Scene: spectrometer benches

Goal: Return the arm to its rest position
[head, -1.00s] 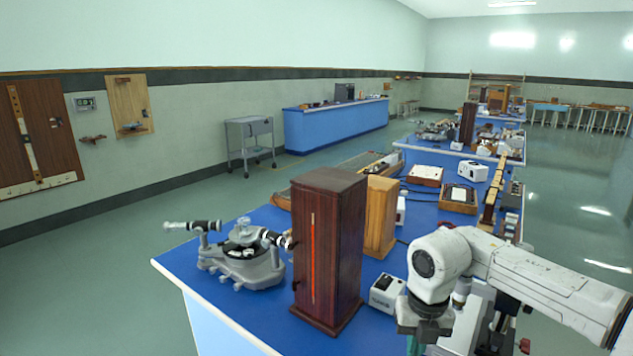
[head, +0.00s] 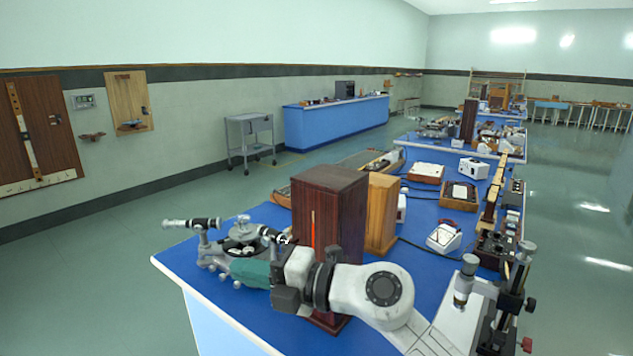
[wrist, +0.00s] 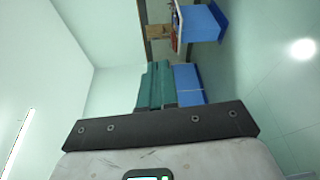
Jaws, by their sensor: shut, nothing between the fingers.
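My arm reaches in from the lower right of the head view. Its white elbow-like link and black wrist cross in front of the dark wooden box lamp. My gripper (head: 236,268), with teal fingers, points left in front of the spectrometer (head: 245,238). It covers part of the spectrometer's base; I cannot tell whether they touch. In the wrist view the teal fingers of my gripper (wrist: 160,66) lie together with nothing between them.
The blue bench (head: 185,270) also holds a tall dark wooden cabinet (head: 335,200), a lighter wooden box (head: 381,215) and a white meter (head: 444,237). A grey trolley (head: 250,137) and blue counter (head: 335,125) stand by the wall. The floor left of the bench is clear.

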